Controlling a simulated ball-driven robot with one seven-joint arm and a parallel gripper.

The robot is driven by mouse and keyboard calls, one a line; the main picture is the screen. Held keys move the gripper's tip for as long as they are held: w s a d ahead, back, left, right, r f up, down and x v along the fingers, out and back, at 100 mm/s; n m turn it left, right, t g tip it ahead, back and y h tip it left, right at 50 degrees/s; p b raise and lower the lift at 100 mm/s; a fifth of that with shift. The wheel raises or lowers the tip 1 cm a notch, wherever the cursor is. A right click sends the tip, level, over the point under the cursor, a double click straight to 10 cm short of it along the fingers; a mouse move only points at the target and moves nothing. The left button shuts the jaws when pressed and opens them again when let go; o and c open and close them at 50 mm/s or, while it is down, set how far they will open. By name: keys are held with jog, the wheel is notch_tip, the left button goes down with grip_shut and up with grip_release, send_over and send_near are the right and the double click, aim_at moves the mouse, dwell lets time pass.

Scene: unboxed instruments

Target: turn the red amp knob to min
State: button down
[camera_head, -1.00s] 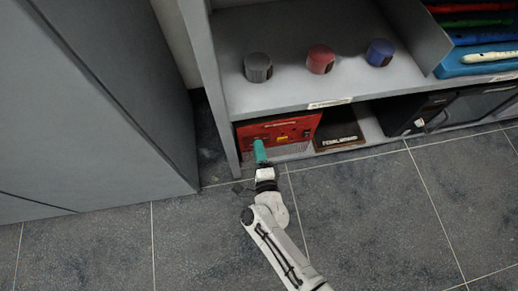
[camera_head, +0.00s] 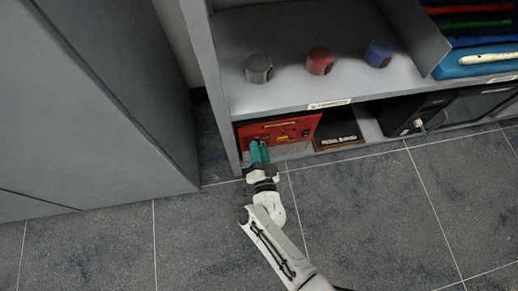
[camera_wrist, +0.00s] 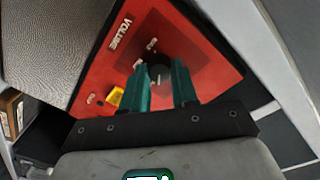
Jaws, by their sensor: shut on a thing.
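The red amp (camera_head: 304,124) stands in the lower left bay of the grey shelf, with its red control panel facing out. In the wrist view its panel (camera_wrist: 218,68) bears the word VOLUME and a small yellow part. The dark knob (camera_wrist: 159,74) sits between my teal fingers. My gripper (camera_head: 259,148) reaches the panel from the front and is shut on the knob; the wrist view shows its two fingers (camera_wrist: 160,82) at the knob's sides. The fingers hide the knob in the head view, and I cannot read its pointer.
A dark pedal board (camera_head: 338,138) lies right of the red amp, and a black amp (camera_head: 397,116) stands farther right. Grey, red and blue round things sit on the shelf (camera_head: 285,93) above. A grey cabinet (camera_head: 95,120) is at left. The floor in front is clear.

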jog(key=n, duration=1)
jog(key=shift+f+n, duration=0.15)
jog(key=shift+n, duration=0.15)
dwell(0.5)
jog(key=c, duration=0.9)
grip_release()
jog(key=shift+o, duration=0.2)
jog(key=p+v, duration=0.3)
jog(key=v, duration=0.7)
jog(key=shift+s+f+p, duration=0.15)
jog(key=shift+s+p, duration=0.15)
jog(key=shift+s, duration=0.1)
